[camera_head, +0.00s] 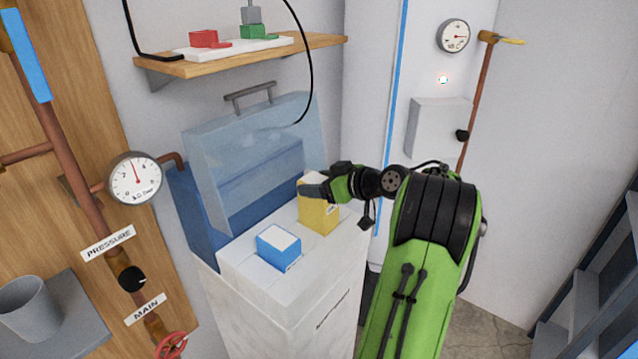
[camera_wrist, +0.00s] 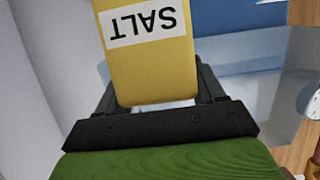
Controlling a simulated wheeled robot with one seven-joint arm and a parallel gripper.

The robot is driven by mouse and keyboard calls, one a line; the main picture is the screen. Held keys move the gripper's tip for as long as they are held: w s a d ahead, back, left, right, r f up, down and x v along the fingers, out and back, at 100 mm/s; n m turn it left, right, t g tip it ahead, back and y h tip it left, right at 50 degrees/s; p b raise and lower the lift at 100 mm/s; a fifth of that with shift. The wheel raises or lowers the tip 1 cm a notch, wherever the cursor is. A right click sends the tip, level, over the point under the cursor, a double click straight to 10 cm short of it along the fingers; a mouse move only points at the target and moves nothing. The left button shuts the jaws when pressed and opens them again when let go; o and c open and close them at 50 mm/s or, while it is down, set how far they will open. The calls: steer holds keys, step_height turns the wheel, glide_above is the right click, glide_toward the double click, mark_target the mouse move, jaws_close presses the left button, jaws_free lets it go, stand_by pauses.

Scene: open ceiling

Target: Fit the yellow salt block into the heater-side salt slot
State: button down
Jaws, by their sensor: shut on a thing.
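The yellow salt block (camera_head: 318,214) is upright at the right part of the white cabinet top in the head view. My gripper (camera_head: 312,187) is shut on its upper part. In the wrist view the yellow block (camera_wrist: 150,75) shows a white label reading SALT, upside down, between the dark fingers of my gripper (camera_wrist: 155,100). The block's lower end is close to the cabinet top (camera_head: 262,290); I cannot tell whether it touches. The heater-side salt slot cannot be made out; the block and gripper may hide it.
A blue block with a white top (camera_head: 278,248) sits on the cabinet to the left. A clear raised lid (camera_head: 255,150) stands over a blue tank (camera_head: 205,225) behind. A wooden shelf (camera_head: 320,45) hangs above. A pressure gauge (camera_head: 134,178) and pipes are at left.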

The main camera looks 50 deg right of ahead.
mark_target(319, 208)
steer(key=shift+f+b, duration=1.85)
steer(key=shift+f, duration=1.5)
steer(key=shift+c, duration=0.6)
jaws_free()
steer(key=shift+o, duration=0.4)
steer(key=shift+f, duration=0.25)
steer(key=p+v, duration=0.4)
steer(key=v, duration=1.2)
steer(key=shift+w+r, duration=0.1)
steer(key=shift+r, duration=0.05)
